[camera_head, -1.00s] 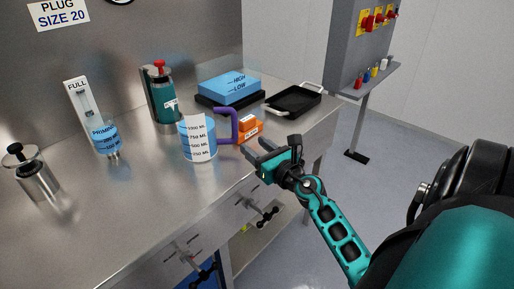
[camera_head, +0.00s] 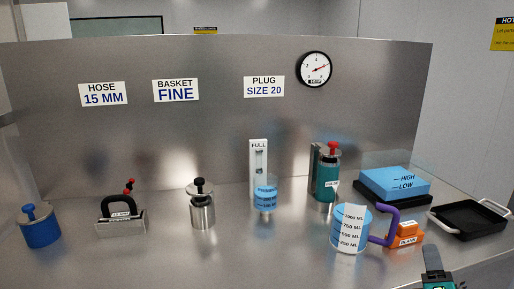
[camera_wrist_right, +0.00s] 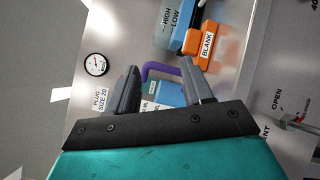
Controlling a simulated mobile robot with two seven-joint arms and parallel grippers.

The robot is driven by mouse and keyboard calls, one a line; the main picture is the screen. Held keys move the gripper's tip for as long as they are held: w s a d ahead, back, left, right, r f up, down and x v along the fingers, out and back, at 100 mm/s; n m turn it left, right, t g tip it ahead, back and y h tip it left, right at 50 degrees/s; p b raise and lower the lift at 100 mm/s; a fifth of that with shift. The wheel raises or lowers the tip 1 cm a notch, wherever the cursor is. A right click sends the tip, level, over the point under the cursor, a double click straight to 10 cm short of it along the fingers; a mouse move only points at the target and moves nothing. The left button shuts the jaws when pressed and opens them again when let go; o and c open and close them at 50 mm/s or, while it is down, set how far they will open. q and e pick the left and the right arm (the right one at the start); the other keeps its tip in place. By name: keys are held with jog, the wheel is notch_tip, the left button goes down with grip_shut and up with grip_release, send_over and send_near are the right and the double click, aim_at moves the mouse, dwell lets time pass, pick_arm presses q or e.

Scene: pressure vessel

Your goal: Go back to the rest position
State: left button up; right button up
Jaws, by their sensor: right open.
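My right gripper (camera_head: 435,266) shows at the bottom right of the head view, only in part, in front of the orange block (camera_head: 405,232). In the right wrist view its two fingers (camera_wrist_right: 160,84) are spread with nothing held between them. Behind the gap between them, the purple handle (camera_wrist_right: 158,68) and the blue measuring jug (camera_wrist_right: 170,95) appear. In the head view the jug (camera_head: 350,230) stands upright on the steel bench, left of the gripper and apart from it. My left gripper is not in view.
On the bench (camera_head: 290,262) stand a blue weight-like part (camera_head: 40,228), a clamp (camera_head: 121,215), a steel canister (camera_head: 202,210), a teal canister (camera_head: 326,180), a blue block (camera_head: 394,184) and a black tray (camera_head: 467,218). The front middle of the bench is clear.

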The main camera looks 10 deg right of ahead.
jog(key=s+a+f+m+g+y, duration=0.5)
jog(key=s+a+f+m+g, duration=0.25)
jog(key=s+a, duration=0.25)
jog(key=s+a+f+m+g+y, duration=0.55)
jog(key=s+a+m, duration=0.3)
jog(key=a, duration=0.25)
jog(key=w+a+f+n+t, duration=0.1)
jog(key=w+a+f+t, duration=0.1)
jog(key=w+f+t, duration=0.5)
notch_tip(320, 180, down, 2)
jog(key=shift+a+f+n+y, duration=0.1)
jog(key=shift+a+n+y, duration=0.2)
jog(key=shift+y, duration=0.15)
jog(key=shift+w, duration=0.15)
